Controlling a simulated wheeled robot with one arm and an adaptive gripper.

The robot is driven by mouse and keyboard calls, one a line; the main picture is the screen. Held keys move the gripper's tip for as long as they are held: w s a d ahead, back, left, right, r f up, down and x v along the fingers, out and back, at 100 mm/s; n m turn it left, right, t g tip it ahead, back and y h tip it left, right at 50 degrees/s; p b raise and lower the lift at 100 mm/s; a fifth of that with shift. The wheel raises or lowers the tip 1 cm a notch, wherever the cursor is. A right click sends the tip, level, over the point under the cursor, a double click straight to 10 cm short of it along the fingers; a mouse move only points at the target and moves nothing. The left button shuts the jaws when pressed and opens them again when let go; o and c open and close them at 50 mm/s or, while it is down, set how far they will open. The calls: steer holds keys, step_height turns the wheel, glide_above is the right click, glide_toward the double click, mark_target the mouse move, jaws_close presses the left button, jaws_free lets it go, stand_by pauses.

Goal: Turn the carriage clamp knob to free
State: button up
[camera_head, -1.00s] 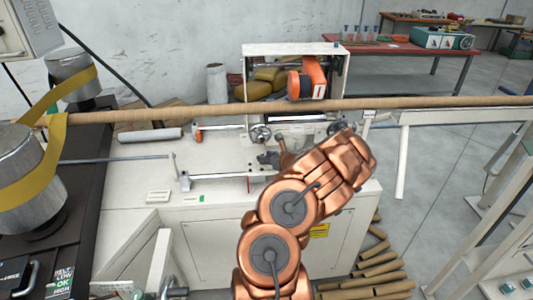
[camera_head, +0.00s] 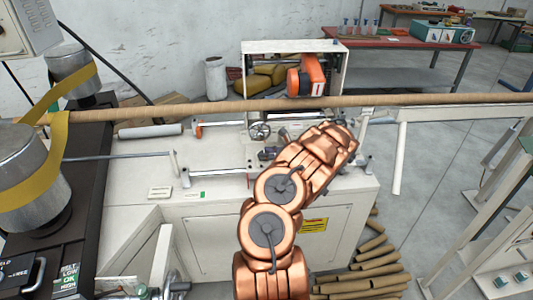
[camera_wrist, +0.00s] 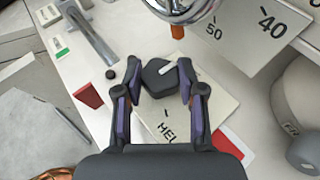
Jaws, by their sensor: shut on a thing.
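The carriage clamp knob (camera_wrist: 158,84) is a dark faceted knob with a white pointer mark, in the upper middle of the wrist view. It sits over a pale label plate (camera_wrist: 215,100). Letters reading "HEL" show below the knob; the rest of the lettering is hidden. My gripper (camera_wrist: 160,78) has its two fingers on either side of the knob, shut on it. The white mark slants toward the upper right, away from the "HEL" letters. In the head view my copper arm covers the knob and gripper.
A chrome round part (camera_wrist: 185,8) with an orange tip hangs close above the knob. A scale plate (camera_wrist: 255,35) marked 50 and 40 lies at upper right. In the head view a long brown tube (camera_head: 230,107) crosses behind the arm, before an orange unit (camera_head: 308,76).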

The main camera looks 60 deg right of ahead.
steer(key=shift+n+y, duration=0.3)
steer(key=shift+y, duration=0.1)
stand_by(0.3)
steer(key=o, duration=1.1)
steer(key=shift+o, duration=0.2)
steer(key=v, duration=1.2)
